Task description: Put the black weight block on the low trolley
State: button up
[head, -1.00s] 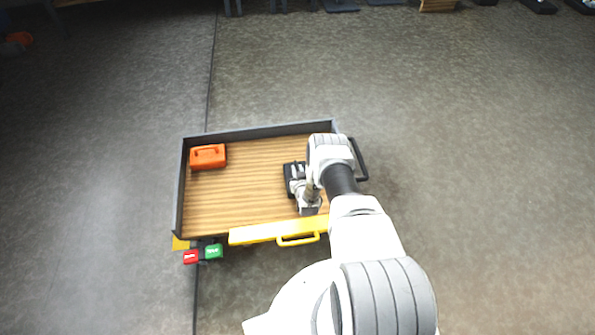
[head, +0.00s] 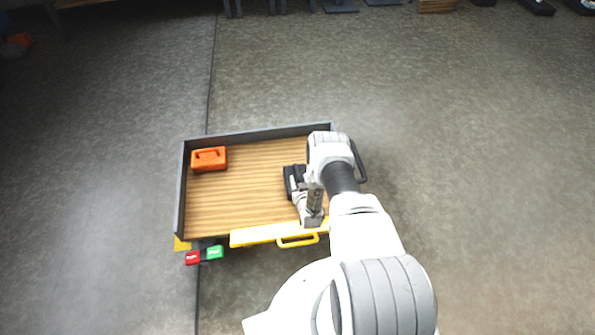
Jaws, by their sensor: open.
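The low trolley (head: 235,205) has a wood-grain deck, dark raised edges and a yellow front edge with a handle. A dark block, which looks like the black weight block (head: 291,178), sits on the right part of the deck, partly hidden by my arm. My gripper (head: 308,208) is over the deck's right front part, close beside the block on its right and front side. It is open. Its fingertips are small and hard to make out, and I cannot tell whether they touch the block.
An orange case (head: 209,159) stands in the deck's back left corner. A red button block (head: 192,257) and a green one (head: 214,252) are at the trolley's front left. A dark handle is at its right side. The middle of the deck and the surrounding floor are clear.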

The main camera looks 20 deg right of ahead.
jog(key=p+v, duration=0.2)
jog(key=v, duration=0.5)
jog(key=w+r+n+g+y, duration=0.1)
jog(key=w+r, duration=0.6)
jog(key=r, duration=0.2)
jog(key=w+r+g, duration=0.1)
jog(key=w+r, duration=0.5)
jog(key=r, duration=0.4)
jog(key=s+a+r+g, duration=0.1)
jog(key=a+r, duration=0.1)
jog(key=r, duration=1)
jog(key=s+a+r+g, duration=0.1)
jog(key=a+r, duration=0.1)
jog(key=r, duration=1)
jog(key=s+a+r+n+g+y, duration=0.1)
jog(key=s+a+r, duration=0.1)
jog(key=s+r, duration=0.55)
jog(key=s+a+r+g, duration=0.1)
jog(key=s+a+r, duration=0.1)
jog(key=s+r, duration=0.55)
jog(key=s+a+r+g, duration=0.1)
jog(key=s+r, duration=0.1)
jog(key=s, duration=0.9)
jog(key=s+a+r, duration=0.1)
jog(key=s+r, duration=0.1)
jog(key=s, duration=0.9)
jog(key=shift+a+r+g+y, duration=0.2)
jog(key=shift+a+g+y, duration=0.1)
jog(key=shift+g, duration=0.1)
